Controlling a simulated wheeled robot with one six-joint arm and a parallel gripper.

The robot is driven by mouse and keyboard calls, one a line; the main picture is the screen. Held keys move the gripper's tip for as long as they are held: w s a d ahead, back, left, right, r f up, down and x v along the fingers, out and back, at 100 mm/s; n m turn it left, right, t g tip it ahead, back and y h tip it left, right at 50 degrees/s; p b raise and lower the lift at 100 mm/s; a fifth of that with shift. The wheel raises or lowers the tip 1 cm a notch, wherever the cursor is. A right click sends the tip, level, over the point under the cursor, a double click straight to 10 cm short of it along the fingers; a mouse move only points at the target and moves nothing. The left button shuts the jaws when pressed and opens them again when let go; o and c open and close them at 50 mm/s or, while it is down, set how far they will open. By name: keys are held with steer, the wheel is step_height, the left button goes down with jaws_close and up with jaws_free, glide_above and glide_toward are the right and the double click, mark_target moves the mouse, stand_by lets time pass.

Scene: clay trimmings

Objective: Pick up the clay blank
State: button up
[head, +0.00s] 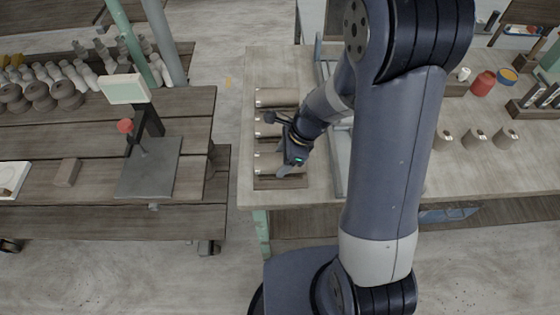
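Several brown-grey cylindrical pieces, which look like clay blanks, lie in a row on a dark wooden rack (265,184) at the left end of the right-hand workbench. The far one (278,97) is mostly clear to see. The middle one (266,128) and the near one (268,161) are partly covered by my arm. My gripper (284,170) points down at the near piece, at its right part. The fingers are small and dark here, and I cannot tell whether they are open or touch the piece.
A grey upright frame (340,160) stands just right of the rack. Brown cups (473,138), a red jar (482,84) and trays are farther right on the workbench (255,65). A scale-like stand (150,168) and a small brown block (67,172) sit on the left table.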

steer(key=c, duration=1)
